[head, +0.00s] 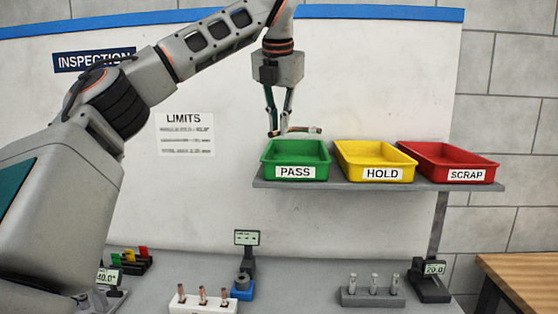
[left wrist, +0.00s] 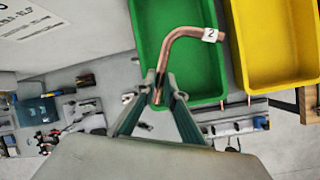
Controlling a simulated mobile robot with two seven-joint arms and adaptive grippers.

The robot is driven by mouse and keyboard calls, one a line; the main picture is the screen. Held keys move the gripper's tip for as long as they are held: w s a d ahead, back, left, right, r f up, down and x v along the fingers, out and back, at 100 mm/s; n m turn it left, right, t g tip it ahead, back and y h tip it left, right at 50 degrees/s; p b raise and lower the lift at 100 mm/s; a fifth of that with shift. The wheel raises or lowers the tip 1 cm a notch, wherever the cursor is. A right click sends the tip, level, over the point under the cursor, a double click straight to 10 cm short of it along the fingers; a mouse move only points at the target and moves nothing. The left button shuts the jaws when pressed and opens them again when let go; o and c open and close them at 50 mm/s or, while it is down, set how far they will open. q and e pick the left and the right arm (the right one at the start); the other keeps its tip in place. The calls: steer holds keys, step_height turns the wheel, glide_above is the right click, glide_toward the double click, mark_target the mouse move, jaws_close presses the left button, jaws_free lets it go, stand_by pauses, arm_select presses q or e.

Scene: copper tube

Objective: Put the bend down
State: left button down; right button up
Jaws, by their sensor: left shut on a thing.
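My left gripper (head: 279,128) is shut on a copper bend (head: 305,129) and holds it above the green PASS tray (head: 269,165). In the left wrist view the bend (left wrist: 185,32) curves to the right from the fingertips (left wrist: 158,90) and carries a white tag marked 2 (left wrist: 210,35). The green tray (left wrist: 147,30) lies beneath it and no other bend shows inside. The yellow HOLD tray (head: 345,167) and red SCRAP tray (head: 420,167) stand to the right on the same shelf. My right gripper is not in view.
The grey shelf (head: 315,185) carries the trays above the bench. A LIMITS sheet (head: 185,135) hangs on the board.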

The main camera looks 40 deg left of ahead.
arm_select(q)
step_height(320, 180, down, 9)
steer(key=shift+f, duration=0.15)
stand_by(0.4)
steer(key=c, duration=2.4)
jaws_free()
steer(key=v, duration=1.2)
steer(key=shift+w, duration=0.1)
